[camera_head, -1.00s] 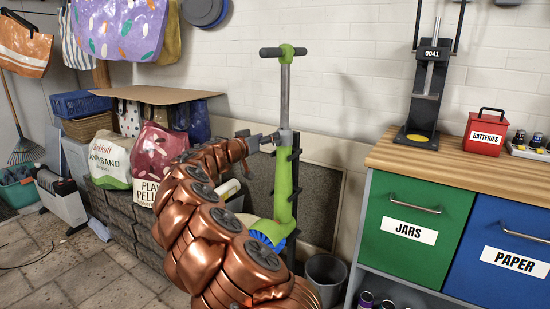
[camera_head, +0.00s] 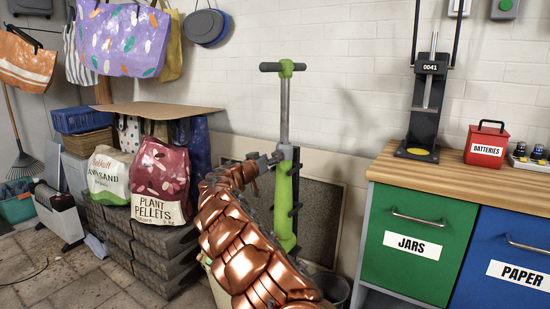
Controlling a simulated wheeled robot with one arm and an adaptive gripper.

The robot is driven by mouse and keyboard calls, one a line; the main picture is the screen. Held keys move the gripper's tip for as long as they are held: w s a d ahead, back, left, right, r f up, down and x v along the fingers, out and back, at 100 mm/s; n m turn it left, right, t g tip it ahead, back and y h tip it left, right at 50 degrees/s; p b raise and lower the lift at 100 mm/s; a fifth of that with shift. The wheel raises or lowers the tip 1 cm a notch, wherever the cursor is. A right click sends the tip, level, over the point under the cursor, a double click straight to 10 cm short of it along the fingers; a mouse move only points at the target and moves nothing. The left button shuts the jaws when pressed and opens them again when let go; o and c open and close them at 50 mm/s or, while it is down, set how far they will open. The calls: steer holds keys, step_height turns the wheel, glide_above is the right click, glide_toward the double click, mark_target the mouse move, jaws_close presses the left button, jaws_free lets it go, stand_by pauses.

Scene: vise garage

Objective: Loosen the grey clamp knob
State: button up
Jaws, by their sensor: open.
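A green and grey scooter (camera_head: 285,190) stands upright in front of the wall, with its T-shaped handlebar at the top and a thin grey stem above a thick green lower column. A grey collar sits where the stem meets the green column. The grey clamp knob cannot be made out clearly there. My gripper (camera_head: 271,159) is at the left side of that joint, small and dark in the picture, with its jaws open. Whether it touches the scooter cannot be told. My copper-coloured arm hides the scooter's lower part and deck.
A dark rack with prongs stands right behind the scooter column. A grey bin (camera_head: 332,289) is on the floor at its right. A wooden-topped cabinet (camera_head: 440,185) stands farther right. Bags of lawn sand (camera_head: 108,177) and plant pellets (camera_head: 160,185) sit on stacked blocks at the left.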

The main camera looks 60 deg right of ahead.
steer(key=shift+w+d, duration=0.15)
steer(key=shift+d, duration=1.15)
steer(key=shift+c, duration=0.3)
steer(key=c, duration=1.1)
